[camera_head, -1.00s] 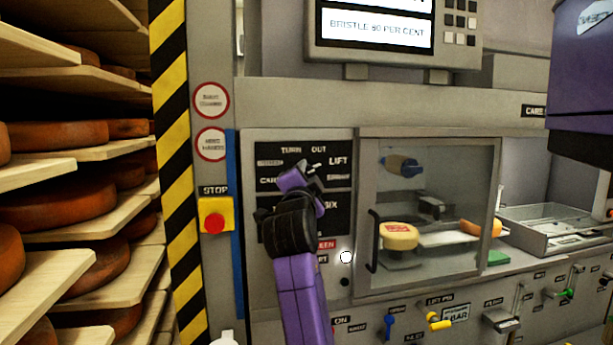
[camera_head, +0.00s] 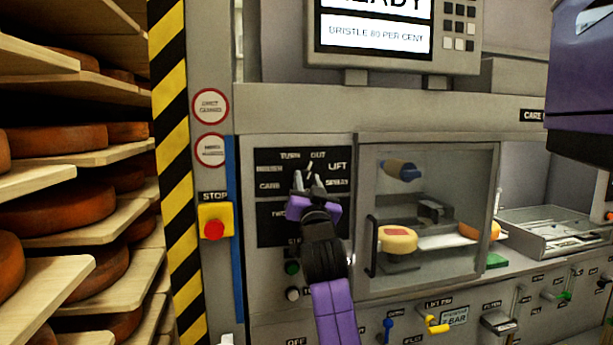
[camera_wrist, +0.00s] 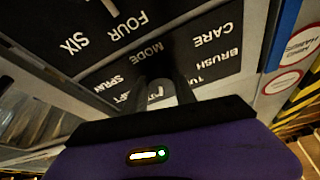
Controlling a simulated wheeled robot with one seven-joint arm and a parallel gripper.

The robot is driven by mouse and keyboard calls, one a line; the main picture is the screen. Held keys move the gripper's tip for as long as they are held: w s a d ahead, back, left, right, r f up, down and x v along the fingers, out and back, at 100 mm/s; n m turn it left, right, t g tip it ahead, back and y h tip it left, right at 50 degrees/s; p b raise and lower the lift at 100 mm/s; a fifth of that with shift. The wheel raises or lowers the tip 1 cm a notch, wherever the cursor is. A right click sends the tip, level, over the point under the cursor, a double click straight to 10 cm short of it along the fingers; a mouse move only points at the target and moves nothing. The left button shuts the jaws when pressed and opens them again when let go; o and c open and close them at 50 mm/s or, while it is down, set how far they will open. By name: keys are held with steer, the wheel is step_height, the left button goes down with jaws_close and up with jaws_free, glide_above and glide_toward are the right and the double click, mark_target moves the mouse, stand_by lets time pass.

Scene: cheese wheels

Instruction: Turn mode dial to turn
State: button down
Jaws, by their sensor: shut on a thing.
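The mode dial (camera_head: 308,174) is on the black upper panel of the grey machine, mostly hidden by my gripper. Around it are the labels CARE, BRUSH, TURN, OUT, LIFT and SPRAY. My gripper (camera_head: 308,184) reaches it from below, its fingers on either side of the dial. In the wrist view, my gripper (camera_wrist: 162,92) is also at the dial, beside the word MODE, shut on it. Which label the dial points to is hard to tell. The TURN label (camera_head: 290,156) is at the dial's upper left.
A yellow stop box with a red button (camera_head: 214,222) is left of the panel. A glazed cabinet (camera_head: 430,190) with a handle stands close on the right. Wooden shelves (camera_head: 60,180) of cheese wheels fill the left. Small levers (camera_head: 437,323) line the lower front.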

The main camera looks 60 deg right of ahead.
steer(key=n+p, duration=0.1)
steer(key=n, duration=0.1)
steer(key=n+t+y+p, duration=0.1)
steer(key=n, duration=0.1)
steer(key=shift+s+d+r+t, duration=0.15)
steer(key=shift+s+d+t, duration=0.05)
steer(key=shift+t, duration=0.1)
steer(key=n+t+y+p, duration=0.1)
steer(key=n, duration=0.1)
steer(key=shift+n, duration=0.4)
steer(key=n, duration=0.1)
steer(key=n+t+y, duration=0.1)
steer(key=n, duration=0.1)
steer(key=shift+s+f+n+y+b, duration=0.1)
steer(key=shift+f+n+y+b, duration=0.2)
steer(key=shift+y+b, duration=0.1)
steer(key=shift+n+t+y+b, duration=0.5)
steer(key=shift+n+y+b, duration=0.25)
steer(key=shift+n, duration=0.85)
steer(key=shift+r, duration=0.15)
steer(key=c, duration=1)
jaws_free()
